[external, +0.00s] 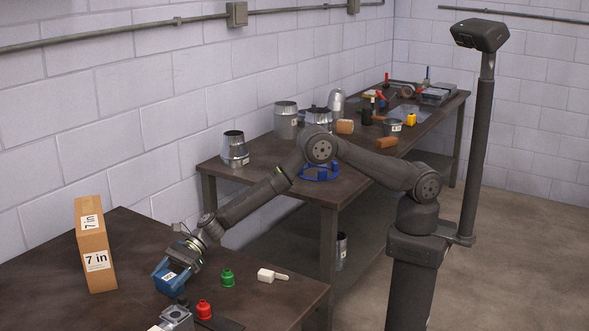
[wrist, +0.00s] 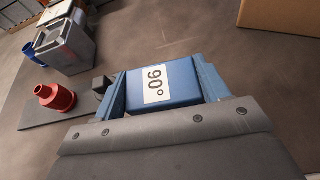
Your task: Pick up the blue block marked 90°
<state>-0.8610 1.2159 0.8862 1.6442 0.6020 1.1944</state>
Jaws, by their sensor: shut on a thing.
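In the external view the blue block (external: 169,281) is at my gripper (external: 175,275), over the near table. The block's underside is hidden, so I cannot tell whether it touches the table.
A tall cardboard box (external: 95,245) marked 7 in stands to the left. The far bench (external: 285,163) holds metal duct parts.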

